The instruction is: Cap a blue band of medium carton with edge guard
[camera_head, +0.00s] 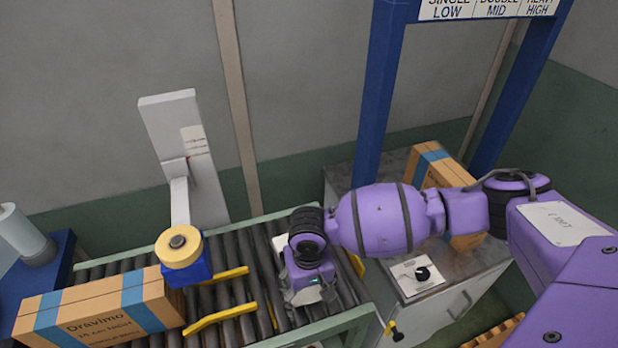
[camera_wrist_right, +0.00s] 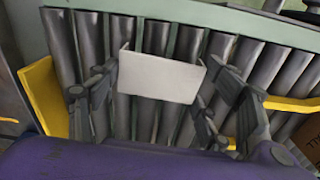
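A brown carton (camera_head: 100,314) with two blue bands lies on the roller conveyor at the lower left. Another brown carton (camera_head: 428,168) with a blue band stands on the grey cabinet top, partly hidden behind my right arm. I cannot tell which is the medium one. My right gripper (camera_head: 303,292) points down over the conveyor, right of the yellow rails. In the right wrist view, a white bent plate, seemingly the edge guard (camera_wrist_right: 160,78), spans between its fingertips, which appear to touch its two ends. My left gripper is out of view.
A yellow roll on a blue block (camera_head: 180,247) hangs from a grey post by the left carton. Yellow guide rails (camera_head: 222,318) cross the rollers between carton and gripper. A blue arch (camera_head: 381,90) stands over the cabinet, which carries a black dial (camera_head: 422,274).

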